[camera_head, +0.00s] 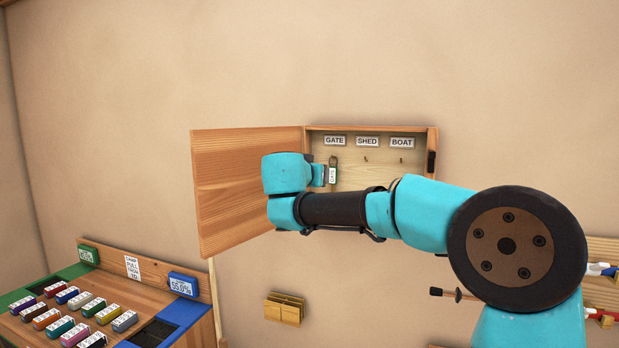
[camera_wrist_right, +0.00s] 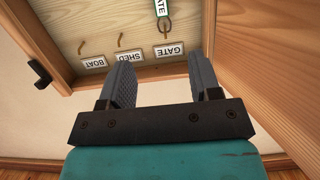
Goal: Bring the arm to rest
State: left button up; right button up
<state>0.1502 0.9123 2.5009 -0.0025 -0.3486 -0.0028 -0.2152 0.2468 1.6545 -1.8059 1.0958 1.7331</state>
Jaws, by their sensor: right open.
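My right arm reaches in from the right in the head view, with its wrist in front of the open key cabinet (camera_head: 432,165). My right gripper (camera_wrist_right: 160,58) is open in the right wrist view, with nothing between its fingers. A green and white key tag (camera_head: 333,174) hangs at the GATE label (camera_head: 334,141). The tag also shows in the right wrist view (camera_wrist_right: 163,8), beyond the fingertips and apart from them. In the head view the wrist hides most of the gripper. My left gripper is not in view.
The cabinet door (camera_head: 230,185) stands open to the left, close beside my wrist. The SHED (camera_head: 367,141) and BOAT (camera_head: 402,142) hooks are empty. A small wooden holder (camera_head: 284,309) is on the wall below.

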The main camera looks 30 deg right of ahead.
jog(key=a+f+n+g+y, duration=0.2)
jog(key=a+f+n+y, duration=0.1)
jog(key=f, duration=1.1)
jog(key=a+f+n+g+y, duration=0.2)
jog(key=f+y, duration=0.2)
jog(key=f, duration=1)
jog(key=a+f+n+g+y, duration=0.2)
jog(key=a+f+n+y, duration=0.1)
jog(key=f, duration=1.1)
jog(key=s+a+f+n+g+y, duration=0.1)
jog(key=s+a+f, duration=0.1)
jog(key=s+f, duration=0.3)
jog(key=s+a+f+g+y, duration=0.1)
jog(key=s+f+y, duration=0.15)
jog(key=f, duration=0.55)
jog(key=s+a+f+g+y, duration=0.1)
jog(key=s+f, duration=0.7)
jog(key=s, duration=0.3)
jog(key=s+a+f+m, duration=0.1)
jog(key=s+f, duration=0.8)
jog(key=s, duration=0.3)
jog(key=shift+s+a+f+g+y, duration=0.15)
jog(key=shift+s+f+g+y, duration=0.05)
jog(key=shift+g+y, duration=0.2)
